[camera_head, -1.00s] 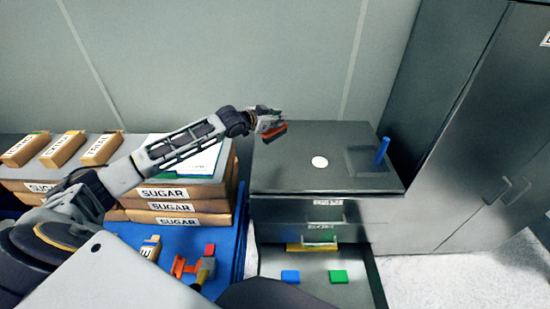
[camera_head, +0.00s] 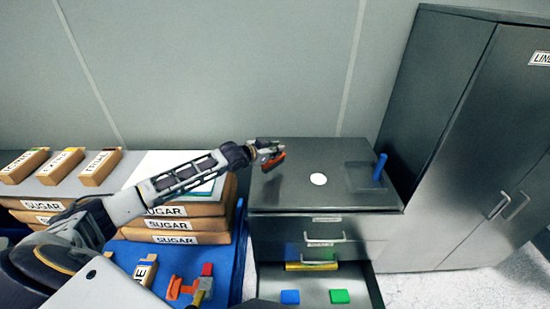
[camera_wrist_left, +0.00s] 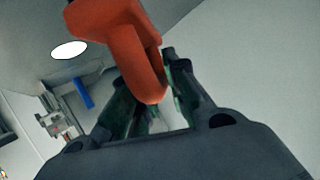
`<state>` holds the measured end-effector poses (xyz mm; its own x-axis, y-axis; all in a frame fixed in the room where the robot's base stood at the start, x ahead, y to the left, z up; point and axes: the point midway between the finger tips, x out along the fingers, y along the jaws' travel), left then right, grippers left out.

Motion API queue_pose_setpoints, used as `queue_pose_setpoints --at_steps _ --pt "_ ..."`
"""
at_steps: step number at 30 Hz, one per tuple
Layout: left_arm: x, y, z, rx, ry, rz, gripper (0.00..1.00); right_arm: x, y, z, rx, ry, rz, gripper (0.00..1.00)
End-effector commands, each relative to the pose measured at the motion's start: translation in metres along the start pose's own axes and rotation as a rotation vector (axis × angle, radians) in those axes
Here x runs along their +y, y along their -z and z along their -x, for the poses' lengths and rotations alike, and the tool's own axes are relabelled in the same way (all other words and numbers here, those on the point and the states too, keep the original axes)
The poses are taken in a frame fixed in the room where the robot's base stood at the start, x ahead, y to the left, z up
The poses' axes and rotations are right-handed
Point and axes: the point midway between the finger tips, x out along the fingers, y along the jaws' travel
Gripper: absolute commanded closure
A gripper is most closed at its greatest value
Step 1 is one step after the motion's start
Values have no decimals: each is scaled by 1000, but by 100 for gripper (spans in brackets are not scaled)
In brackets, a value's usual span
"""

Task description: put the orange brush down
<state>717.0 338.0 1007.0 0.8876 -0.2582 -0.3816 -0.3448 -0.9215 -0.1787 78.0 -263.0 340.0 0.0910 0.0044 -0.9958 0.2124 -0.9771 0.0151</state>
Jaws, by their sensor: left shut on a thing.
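My left gripper (camera_head: 268,151) is above the left back part of the dark cabinet top (camera_head: 290,195). It is shut on the orange brush (camera_head: 274,162), which shows small and partly hidden by the gripper in the head view. In the left wrist view the orange brush (camera_wrist_left: 118,45) is large, its handle end between the fingers of the left gripper (camera_wrist_left: 150,105). I cannot tell whether the brush touches the cabinet top. My right gripper is not in view.
A white disc (camera_head: 318,179) and a blue upright handle (camera_head: 380,166) are on the cabinet top. An open drawer (camera_head: 322,281) below holds blue and green blocks. Sugar boxes (camera_head: 172,225) are stacked left. A tall cabinet (camera_head: 480,150) stands right. The middle front of the top is clear.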

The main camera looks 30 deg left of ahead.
Motion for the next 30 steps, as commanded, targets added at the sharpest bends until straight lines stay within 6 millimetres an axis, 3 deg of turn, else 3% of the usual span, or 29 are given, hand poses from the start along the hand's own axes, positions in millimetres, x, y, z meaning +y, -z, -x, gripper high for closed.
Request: queue_pose_setpoints --at_steps 9,21,30 --pt "0 -1 -1 0 0 0 100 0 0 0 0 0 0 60" --pt "6 -32 -14 1 0 1 100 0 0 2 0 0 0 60" --pt "7 -34 -14 1 0 0 100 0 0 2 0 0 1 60"
